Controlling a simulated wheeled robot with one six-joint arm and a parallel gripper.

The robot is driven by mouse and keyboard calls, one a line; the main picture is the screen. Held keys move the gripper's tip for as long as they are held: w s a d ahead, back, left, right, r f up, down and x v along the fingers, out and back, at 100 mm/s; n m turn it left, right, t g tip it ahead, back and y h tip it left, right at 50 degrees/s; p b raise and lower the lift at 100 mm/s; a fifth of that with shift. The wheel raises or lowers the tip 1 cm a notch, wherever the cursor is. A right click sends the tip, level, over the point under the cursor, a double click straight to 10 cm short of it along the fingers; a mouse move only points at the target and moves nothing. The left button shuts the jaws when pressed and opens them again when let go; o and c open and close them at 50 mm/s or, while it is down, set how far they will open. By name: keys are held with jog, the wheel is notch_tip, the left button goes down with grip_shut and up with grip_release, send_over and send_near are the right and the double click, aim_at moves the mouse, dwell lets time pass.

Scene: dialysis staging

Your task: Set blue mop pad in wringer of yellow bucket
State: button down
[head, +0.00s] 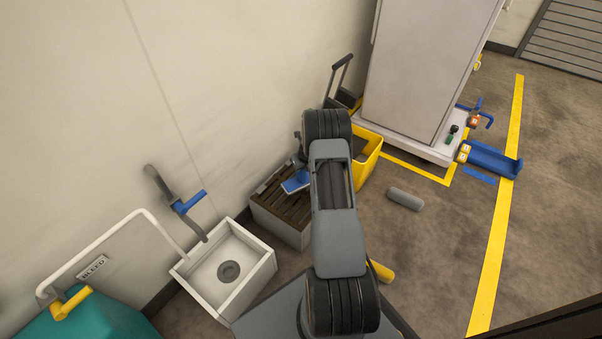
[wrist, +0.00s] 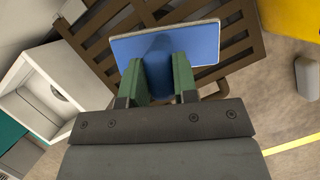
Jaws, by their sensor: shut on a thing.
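The blue mop pad (wrist: 199,46) is a flat blue plate with a raised rounded grip. My gripper (wrist: 159,77) is shut on that grip, with a green finger on each side. In the head view the blue mop pad (head: 296,183) shows over the slatted brown bench top, left of my arm; I cannot tell whether it touches the slats. The yellow bucket (head: 367,172) stands to the right behind my arm, partly hidden by it. A dark handle rises behind it. The wringer is not clearly seen. A yellow corner of the bucket (wrist: 290,15) shows at the wrist view's upper right.
The slatted bench (head: 275,215) stands by the wall. A white sink (head: 245,287) is at its left. A grey cylinder (head: 405,198) lies on the floor right of the bucket. A tall white cabinet (head: 425,70) stands behind. Floor at the right is mostly open.

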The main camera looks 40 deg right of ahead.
jog(key=shift+w+d+f, duration=0.1)
jog(key=shift+w+f, duration=0.1)
jog(key=shift+f, duration=0.1)
jog(key=shift+w+f+b, duration=0.1)
jog(key=shift+f+b, duration=1.15)
jog(key=shift+f, duration=0.3)
jog(key=shift+f, duration=0.15)
jog(key=c, duration=0.9)
grip_release()
